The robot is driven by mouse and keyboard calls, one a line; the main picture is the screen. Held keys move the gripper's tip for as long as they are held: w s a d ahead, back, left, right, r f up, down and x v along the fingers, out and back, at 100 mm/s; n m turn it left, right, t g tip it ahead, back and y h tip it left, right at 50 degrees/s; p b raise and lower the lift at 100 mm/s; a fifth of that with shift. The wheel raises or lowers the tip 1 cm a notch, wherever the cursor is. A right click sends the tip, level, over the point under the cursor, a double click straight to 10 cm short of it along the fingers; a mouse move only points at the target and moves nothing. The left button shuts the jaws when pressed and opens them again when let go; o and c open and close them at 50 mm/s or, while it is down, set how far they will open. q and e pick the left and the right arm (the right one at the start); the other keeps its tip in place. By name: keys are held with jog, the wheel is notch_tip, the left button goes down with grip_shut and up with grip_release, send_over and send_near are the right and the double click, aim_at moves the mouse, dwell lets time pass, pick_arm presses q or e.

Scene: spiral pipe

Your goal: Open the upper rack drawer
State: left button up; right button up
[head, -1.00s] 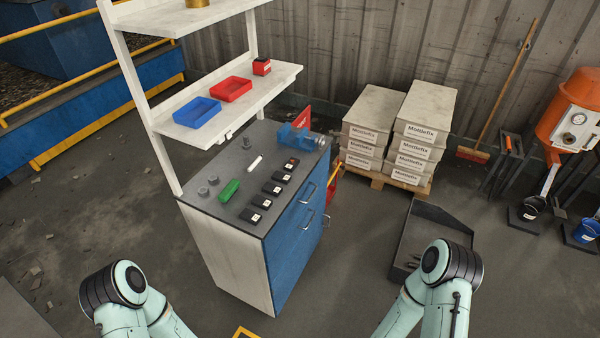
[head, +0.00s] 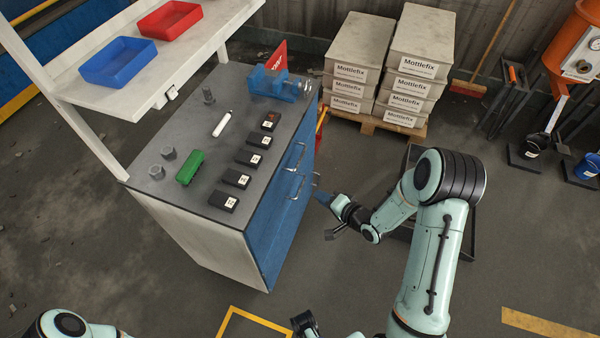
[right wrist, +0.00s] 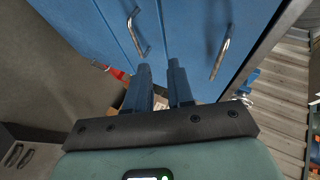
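The rack is a workbench with blue drawer fronts (head: 277,230). The upper drawer's metal handle (head: 295,157) sits just below the worktop, with a second handle (head: 297,186) under it. Both drawers look shut. My right gripper (head: 324,199) is just off the drawer fronts, near the lower handle. In the right wrist view, my right gripper (right wrist: 160,67) has its blue fingers apart with nothing between them. They point between the two handles; the upper handle (right wrist: 220,52) is on the right, towards the worktop edge. A dark part of what looks like my left gripper (head: 305,324) shows at the bottom edge.
Mottlefix boxes (head: 410,84) are stacked on a pallet behind.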

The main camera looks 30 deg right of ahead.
aim_at(300, 157)
jog(key=w+d+r+m+t+y+b, duration=0.1)
jog(key=w+d+r+t+y+b, duration=0.15)
jog(key=r, duration=0.45)
jog(key=shift+t, duration=0.25)
jog(key=x, duration=0.4)
jog(key=b+x, duration=0.1)
jog(key=x, duration=0.3)
jog(key=d+b+x, duration=0.1)
jog(key=x, duration=0.3)
jog(key=shift+w+f, duration=0.2)
jog(key=shift+w, duration=0.05)
pick_arm(q)
jog(key=f, duration=0.4)
jog(key=w+f, duration=0.1)
jog(key=shift+f, duration=0.4)
pick_arm(e)
grip_shut()
